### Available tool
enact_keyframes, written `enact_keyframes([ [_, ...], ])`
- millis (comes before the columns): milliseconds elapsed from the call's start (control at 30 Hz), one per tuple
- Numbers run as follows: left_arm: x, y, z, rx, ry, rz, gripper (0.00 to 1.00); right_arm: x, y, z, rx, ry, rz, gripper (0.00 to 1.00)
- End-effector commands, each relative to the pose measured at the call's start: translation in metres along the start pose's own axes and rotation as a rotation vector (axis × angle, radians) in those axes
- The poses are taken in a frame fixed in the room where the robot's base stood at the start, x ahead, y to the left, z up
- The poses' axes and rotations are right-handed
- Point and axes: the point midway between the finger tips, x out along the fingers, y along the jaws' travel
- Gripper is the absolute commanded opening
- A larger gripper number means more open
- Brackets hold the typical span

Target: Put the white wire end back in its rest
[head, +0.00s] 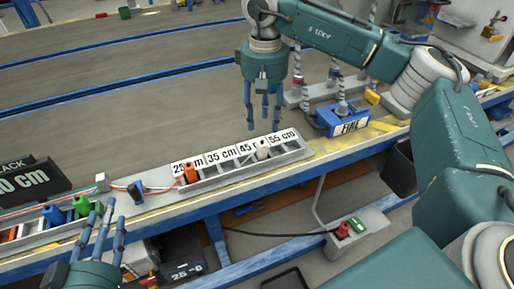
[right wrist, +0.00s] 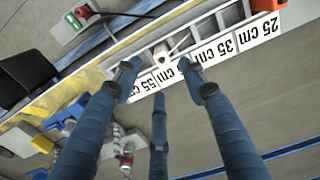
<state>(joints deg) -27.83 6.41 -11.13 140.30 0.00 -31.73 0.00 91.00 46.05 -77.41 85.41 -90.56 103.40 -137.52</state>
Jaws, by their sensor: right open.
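The white wire end (head: 263,149) stands in the grey slotted rack (head: 295,153), by the 45 cm and 55 cm labels. It also shows in the right wrist view (right wrist: 161,52), beyond my fingertips. I cannot tell whether it is fully seated. My right gripper (head: 263,122) hangs fingers-down above and slightly behind the white end, open and empty, with a gap to it. My left gripper (head: 104,222) is low at the left, in front of the coloured wire ends, with its fingers spread and nothing between them.
A blue FINE box (head: 343,119) is right of the rack. A black sign (head: 30,184) stands at the left. The floor behind is clear.

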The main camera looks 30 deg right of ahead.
Motion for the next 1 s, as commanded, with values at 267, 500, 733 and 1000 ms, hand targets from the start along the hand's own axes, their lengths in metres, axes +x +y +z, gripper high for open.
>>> enact_keyframes([
  [267, 0.000, 0.007, -0.050, -0.003, 0.225, 0.014, 0.40, 0.038, 0.000, 0.000, 0.002, -0.003, -0.001, 0.42],
  [500, -0.005, 0.009, -0.076, -0.006, 0.335, 0.019, 0.40, 0.052, -0.001, -0.001, 0.003, 0.000, -0.002, 0.42],
  [733, -0.014, 0.012, -0.100, -0.010, 0.456, 0.026, 0.40, 0.067, 0.000, -0.001, 0.003, -0.003, -0.002, 0.42],
  [1000, -0.045, 0.018, -0.148, -0.020, 0.712, 0.040, 0.40, 0.093, 0.000, -0.004, 0.003, -0.003, -0.002, 0.42],
])
